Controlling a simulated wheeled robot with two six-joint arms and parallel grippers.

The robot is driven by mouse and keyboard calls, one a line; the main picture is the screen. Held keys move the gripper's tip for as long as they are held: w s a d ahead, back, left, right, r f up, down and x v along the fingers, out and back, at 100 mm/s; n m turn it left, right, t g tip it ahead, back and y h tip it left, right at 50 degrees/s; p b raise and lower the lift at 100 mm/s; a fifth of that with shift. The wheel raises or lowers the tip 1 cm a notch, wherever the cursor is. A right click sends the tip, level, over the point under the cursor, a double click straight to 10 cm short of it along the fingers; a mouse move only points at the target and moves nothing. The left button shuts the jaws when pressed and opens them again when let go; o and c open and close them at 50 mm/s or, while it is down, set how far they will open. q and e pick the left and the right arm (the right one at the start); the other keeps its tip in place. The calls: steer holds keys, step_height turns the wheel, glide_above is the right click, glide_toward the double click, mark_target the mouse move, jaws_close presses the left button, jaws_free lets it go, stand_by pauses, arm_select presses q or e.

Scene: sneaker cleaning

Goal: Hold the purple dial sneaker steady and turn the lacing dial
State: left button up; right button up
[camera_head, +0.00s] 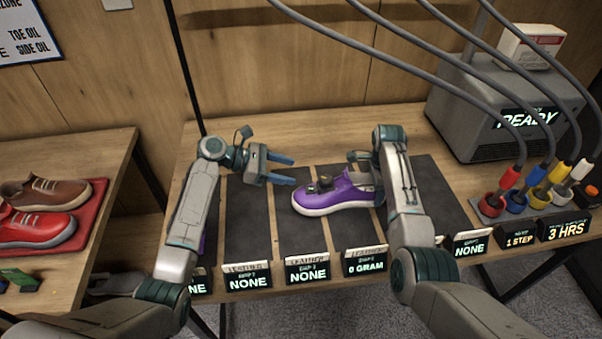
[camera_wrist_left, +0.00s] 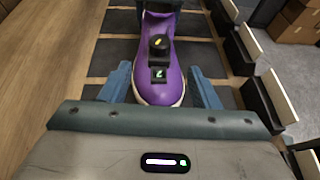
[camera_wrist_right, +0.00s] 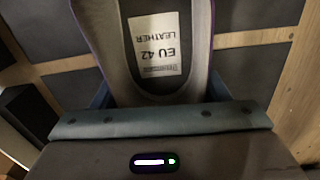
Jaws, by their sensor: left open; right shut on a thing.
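The purple sneaker (camera_head: 335,194) stands on the dark mat in the middle of the table, toe to the left. Its black lacing dial (camera_head: 325,181) sits on top; in the left wrist view the dial (camera_wrist_left: 158,46) has an orange mark, with a small display (camera_wrist_left: 159,75) in front of it. My left gripper (camera_head: 292,171) is open and empty, just off the toe, its fingers on either side of the toe in its wrist view. My right gripper (camera_wrist_right: 158,98) is shut on the sneaker's heel; its fingertips are partly hidden. The insole label (camera_wrist_right: 157,45) reads EU 42 LEATHER.
Small display signs (camera_head: 308,270) line the table's front edge. A grey machine (camera_head: 505,110) reading READY stands at back right, with coloured cable plugs (camera_head: 535,190) before it. Brown and red shoes (camera_head: 40,215) sit on a red tray on the left table.

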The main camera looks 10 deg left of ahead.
stand_by(0.4)
steer(key=o, duration=1.3)
step_height(320, 180, up, 12)
steer(key=shift+a+f, duration=0.1)
steer(key=shift+a, duration=0.05)
